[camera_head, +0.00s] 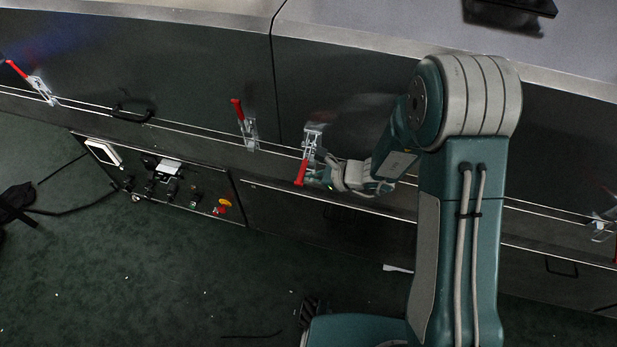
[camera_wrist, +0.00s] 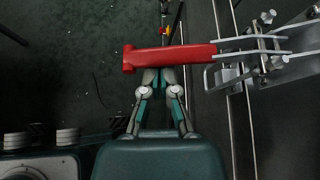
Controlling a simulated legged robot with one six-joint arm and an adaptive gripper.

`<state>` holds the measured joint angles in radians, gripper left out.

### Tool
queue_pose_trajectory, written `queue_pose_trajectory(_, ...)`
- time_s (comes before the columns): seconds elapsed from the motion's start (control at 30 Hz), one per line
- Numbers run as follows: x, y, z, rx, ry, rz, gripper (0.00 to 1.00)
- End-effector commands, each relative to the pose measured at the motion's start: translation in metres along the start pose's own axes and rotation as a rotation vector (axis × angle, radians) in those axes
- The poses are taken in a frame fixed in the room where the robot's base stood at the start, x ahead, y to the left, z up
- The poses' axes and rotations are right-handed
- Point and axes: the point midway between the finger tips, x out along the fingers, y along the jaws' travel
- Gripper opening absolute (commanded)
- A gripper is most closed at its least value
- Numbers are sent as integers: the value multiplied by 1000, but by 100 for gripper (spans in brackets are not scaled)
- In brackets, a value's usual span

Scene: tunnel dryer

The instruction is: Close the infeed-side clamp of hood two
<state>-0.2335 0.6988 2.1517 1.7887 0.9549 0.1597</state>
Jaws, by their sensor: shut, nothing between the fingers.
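A metal toggle clamp (camera_head: 312,138) with a red handle (camera_head: 299,173) sits on the dryer front just right of the hood seam. Its handle points down. My gripper (camera_head: 313,178) is beside the lower end of this handle. In the wrist view the red handle (camera_wrist: 172,57) lies across the picture, with the clamp's metal linkage (camera_wrist: 265,45) to its right. My gripper's fingers (camera_wrist: 160,77) are shut and empty, their tips partly hidden by the handle. I cannot tell whether they touch it. No label shows which hood is two.
Another clamp (camera_head: 248,130) left of the seam has its red handle up. More clamps stand at the far left (camera_head: 40,88) and right edge (camera_head: 603,226). A control panel (camera_head: 165,180) with a red-yellow knob (camera_head: 224,204) is below. Open green floor (camera_head: 130,270) lies in front.

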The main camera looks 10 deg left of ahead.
Motion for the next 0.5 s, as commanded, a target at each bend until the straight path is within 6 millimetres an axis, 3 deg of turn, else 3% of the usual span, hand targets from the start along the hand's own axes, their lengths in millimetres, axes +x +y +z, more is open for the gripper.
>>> queue_pose_trajectory(0.5, -22, -5, 38, 402, -1, 240, 0)
